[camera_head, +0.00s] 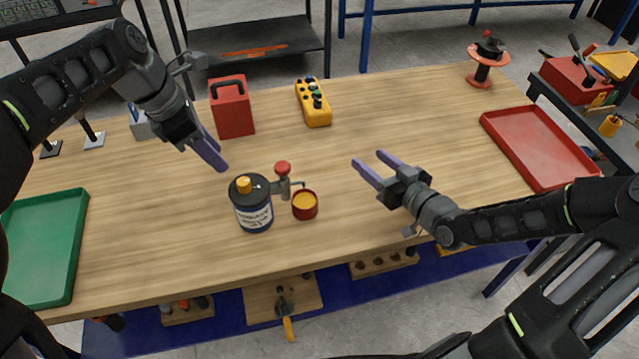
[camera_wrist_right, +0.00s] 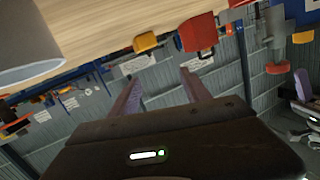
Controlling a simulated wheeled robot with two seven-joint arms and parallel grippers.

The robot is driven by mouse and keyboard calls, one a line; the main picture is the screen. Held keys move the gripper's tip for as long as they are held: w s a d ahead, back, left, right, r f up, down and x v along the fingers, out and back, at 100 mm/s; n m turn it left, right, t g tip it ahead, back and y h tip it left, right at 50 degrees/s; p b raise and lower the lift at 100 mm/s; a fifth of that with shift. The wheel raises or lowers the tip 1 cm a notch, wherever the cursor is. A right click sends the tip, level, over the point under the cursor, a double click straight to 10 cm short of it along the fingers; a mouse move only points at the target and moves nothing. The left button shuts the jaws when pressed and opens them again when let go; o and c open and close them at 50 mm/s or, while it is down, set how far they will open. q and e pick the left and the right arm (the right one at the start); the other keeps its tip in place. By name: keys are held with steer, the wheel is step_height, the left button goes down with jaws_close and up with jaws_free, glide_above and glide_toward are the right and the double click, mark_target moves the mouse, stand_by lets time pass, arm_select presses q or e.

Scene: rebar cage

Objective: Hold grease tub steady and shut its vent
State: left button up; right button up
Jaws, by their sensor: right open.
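The grease tub (camera_head: 252,208) is a dark blue round can with a white label, standing upright on the wooden table in the head view. A yellow cap (camera_head: 244,185) sits on its black lid. A small fitting with a red knob (camera_head: 283,168) stands at its right side, by a red cup (camera_head: 305,207) with orange contents. My left gripper (camera_head: 221,168) is in the air above and left of the tub, apart from it; its fingers overlap in view. My right gripper (camera_head: 368,158) is open and empty, right of the cup; its spread fingers also show in the right wrist view (camera_wrist_right: 158,78).
A red case (camera_head: 231,107) and a yellow control box (camera_head: 313,103) stand behind the tub. A green tray (camera_head: 42,245) lies at the left, a red tray (camera_head: 540,147) at the right, a spool (camera_head: 486,65) at the far right.

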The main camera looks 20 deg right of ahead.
mark_target(283, 170)
steer(key=s+a+r+n+g+y, duration=0.1)
steer(key=s+a+r+n+y, duration=0.1)
steer(key=a, duration=0.5)
steer(key=s+a+r+n+g+y, duration=0.1)
steer(key=s+a+n+y, duration=0.3)
steer(key=a, duration=0.4)
steer(key=shift+s+r+y, duration=0.45)
steer(key=shift+r+y, duration=0.05)
steer(key=shift+r, duration=0.35)
steer(key=shift+a, duration=0.1)
steer(key=shift+x, duration=3.95)
steer(key=shift+c, duration=0.5)
jaws_close()
